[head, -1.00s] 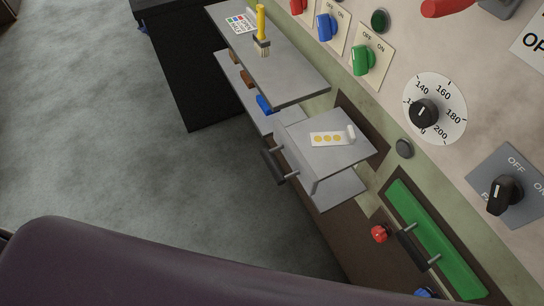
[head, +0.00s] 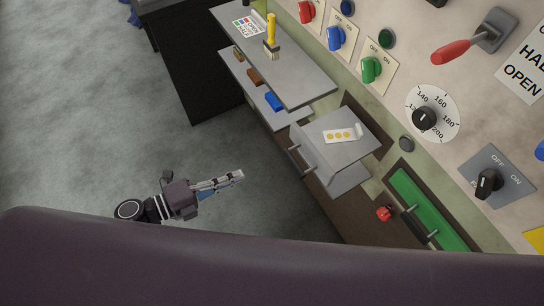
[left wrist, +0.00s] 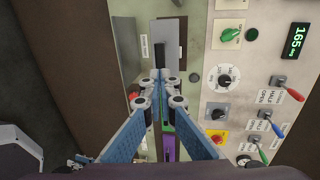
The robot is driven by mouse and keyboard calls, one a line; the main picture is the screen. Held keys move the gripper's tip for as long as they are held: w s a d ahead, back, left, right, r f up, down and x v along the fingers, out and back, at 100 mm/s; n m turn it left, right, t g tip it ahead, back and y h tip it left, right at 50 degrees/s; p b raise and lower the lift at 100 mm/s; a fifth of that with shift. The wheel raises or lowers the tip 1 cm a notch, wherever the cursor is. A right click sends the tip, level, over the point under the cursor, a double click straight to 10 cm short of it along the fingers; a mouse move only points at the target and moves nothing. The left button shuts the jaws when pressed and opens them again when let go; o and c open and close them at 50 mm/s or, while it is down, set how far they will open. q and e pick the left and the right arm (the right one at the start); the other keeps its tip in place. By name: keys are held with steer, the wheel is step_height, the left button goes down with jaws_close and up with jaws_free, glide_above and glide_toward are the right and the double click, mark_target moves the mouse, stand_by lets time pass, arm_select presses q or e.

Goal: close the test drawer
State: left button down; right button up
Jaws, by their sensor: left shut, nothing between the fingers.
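The test drawer (head: 357,125) is a grey drawer standing out from the panel, with a pale card with yellow dots on its top. Its dark bar handle (head: 300,160) is on its front.
Grey shelves (head: 290,80) with a yellow-handled brush (head: 271,35) stand beyond the drawer. A green panel (head: 425,205) with a dark handle and a red knob (head: 384,213) are nearer me. The floor left of the drawer is clear.

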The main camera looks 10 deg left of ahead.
mark_target(285, 157)
arm_select(q)
steer(key=p+x, duration=0.2)
steer(key=x, duration=0.9)
steer(key=shift+w+d+p, duration=0.2)
steer(key=shift+w+p, duration=0.05)
steer(key=shift+p, duration=0.15)
steer(key=shift+w+d+f, duration=0.15)
steer(key=shift+w+d, duration=0.2)
steer(key=shift+d, duration=0.15)
steer(key=shift+f, duration=0.1)
